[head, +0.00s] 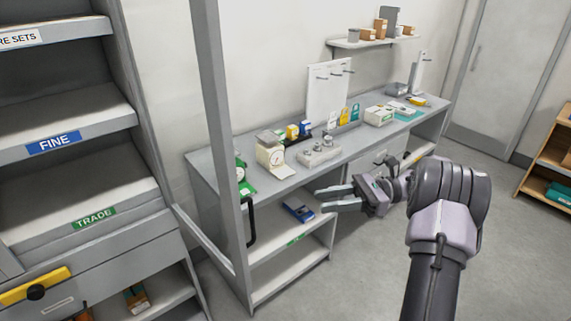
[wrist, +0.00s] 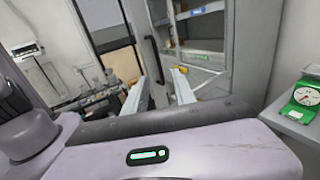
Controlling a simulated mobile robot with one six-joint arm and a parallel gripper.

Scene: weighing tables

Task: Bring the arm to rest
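My gripper (head: 326,199) is held out in the air in front of the weighing bench (head: 225,157) in the head view, pointing left. Its two fingers are apart with nothing between them. The gripper also shows in the wrist view (wrist: 157,88), with a clear gap between the fingers. My arm is raised and reaches in from the lower right of the head view. No contact between the gripper and the bench or its shelves shows.
A cream dial scale (head: 271,155) and a green scale (head: 241,172) stand at the bench's left end. A blue item (head: 298,211) lies on the shelf below. A grey rack (head: 75,145) stands at left. Open floor (head: 345,285) lies in front of the bench.

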